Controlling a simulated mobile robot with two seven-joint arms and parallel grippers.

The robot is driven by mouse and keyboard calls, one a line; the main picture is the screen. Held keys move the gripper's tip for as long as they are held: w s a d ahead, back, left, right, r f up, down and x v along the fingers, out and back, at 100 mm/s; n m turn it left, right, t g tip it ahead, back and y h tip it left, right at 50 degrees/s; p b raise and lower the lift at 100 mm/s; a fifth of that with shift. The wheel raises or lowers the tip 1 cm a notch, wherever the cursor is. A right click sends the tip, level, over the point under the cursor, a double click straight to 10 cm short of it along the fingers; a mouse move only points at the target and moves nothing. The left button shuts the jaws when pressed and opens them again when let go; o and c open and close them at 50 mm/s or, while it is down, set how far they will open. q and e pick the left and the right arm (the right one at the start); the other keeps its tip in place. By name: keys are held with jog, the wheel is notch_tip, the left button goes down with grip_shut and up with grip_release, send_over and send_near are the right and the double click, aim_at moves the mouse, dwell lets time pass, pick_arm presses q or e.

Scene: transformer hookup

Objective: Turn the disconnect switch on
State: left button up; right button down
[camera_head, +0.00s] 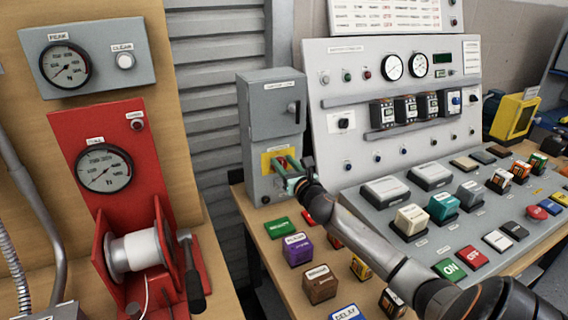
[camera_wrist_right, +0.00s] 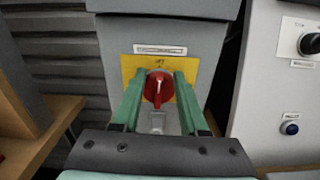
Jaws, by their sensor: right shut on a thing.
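The disconnect switch is a grey box (camera_head: 272,125) standing at the left end of the control desk. On its lower front is a yellow plate (camera_wrist_right: 131,68) with a red rotary handle (camera_wrist_right: 158,88). In the right wrist view the handle's grip bar points roughly straight up and down. My right gripper (camera_wrist_right: 158,92) has its two green fingers on either side of the red handle and is shut on it. In the head view the gripper (camera_head: 285,166) reaches the yellow plate and mostly hides the handle. My left gripper is not in view.
A grey control panel (camera_head: 335,85) with gauges stands to the right of the box. Colored blocks, including a purple one (camera_head: 297,250), sit on the wooden table below my right arm. A red winch stand (camera_head: 100,205) with a white spool is at the left.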

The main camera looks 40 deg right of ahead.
aim_at(287, 165)
jog(key=m, duration=0.3)
jog(key=shift+s+d+f+m+p, duration=0.15)
jog(key=shift+d+f+m+p, duration=0.15)
jog(key=shift+f+p, duration=0.1)
jog(key=m, duration=0.4)
jog(key=shift+s+d+f+m, duration=0.1)
jog(key=shift+d+f+m, duration=0.15)
jog(key=shift+f+m, duration=0.05)
jog(key=m, duration=0.2)
jog(key=m+p, duration=0.1)
jog(key=m, duration=0.1)
jog(key=shift+d+f+m, duration=0.15)
jog(key=shift+f+m, duration=0.15)
jog(key=shift+f, duration=0.1)
jog(key=shift+f+m+p, duration=0.15)
jog(key=shift+m+p, duration=0.05)
jog(key=shift+m, duration=0.95)
jog(key=shift+f+m+p, duration=0.15)
jog(key=shift+m, duration=1)
jog(key=shift+c, duration=2)
grip_release()
jog(key=shift+d+r, duration=0.1)
jog(key=shift+r, duration=0.05)
